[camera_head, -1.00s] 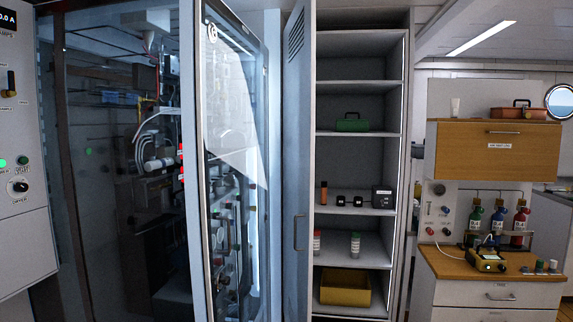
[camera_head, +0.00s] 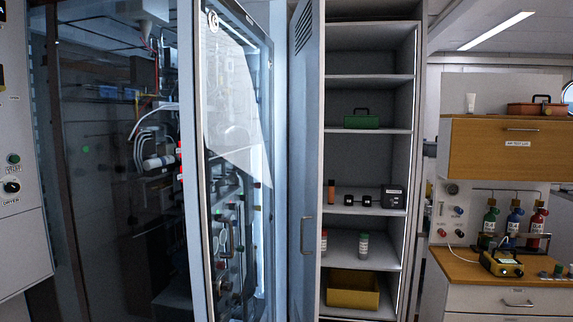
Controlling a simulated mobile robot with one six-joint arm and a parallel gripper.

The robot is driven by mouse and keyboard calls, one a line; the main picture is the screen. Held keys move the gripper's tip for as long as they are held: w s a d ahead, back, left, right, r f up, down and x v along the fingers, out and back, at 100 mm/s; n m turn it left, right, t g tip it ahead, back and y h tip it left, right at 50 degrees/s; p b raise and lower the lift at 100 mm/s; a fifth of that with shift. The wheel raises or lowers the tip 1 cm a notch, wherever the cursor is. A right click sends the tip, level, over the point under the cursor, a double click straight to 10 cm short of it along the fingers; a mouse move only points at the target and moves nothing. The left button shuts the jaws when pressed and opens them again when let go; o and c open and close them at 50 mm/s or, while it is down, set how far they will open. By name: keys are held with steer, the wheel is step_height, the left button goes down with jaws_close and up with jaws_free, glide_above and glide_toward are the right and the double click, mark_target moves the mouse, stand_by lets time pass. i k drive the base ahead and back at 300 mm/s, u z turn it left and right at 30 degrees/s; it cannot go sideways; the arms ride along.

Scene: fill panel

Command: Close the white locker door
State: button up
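The white locker (camera_head: 417,150) stands right of centre in the head view, with its shelves exposed. Its door (camera_head: 305,130) stands open on the left side, seen nearly edge-on, with louvre slots near the top. A vertical bar handle (camera_head: 307,236) is on the door at lower height. My gripper is not in view.
A glass-fronted cabinet door (camera_head: 235,110) stands open just left of the locker door, beside a cabinet of tubes and wiring (camera_head: 150,150). A bench (camera_head: 470,266) with a yellow device and colored bottles is at right. A control panel (camera_head: 15,130) is at far left.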

mark_target(307, 24)
steer(key=z, duration=0.25)
steer(key=i, duration=1)
steer(key=u, duration=0.35)
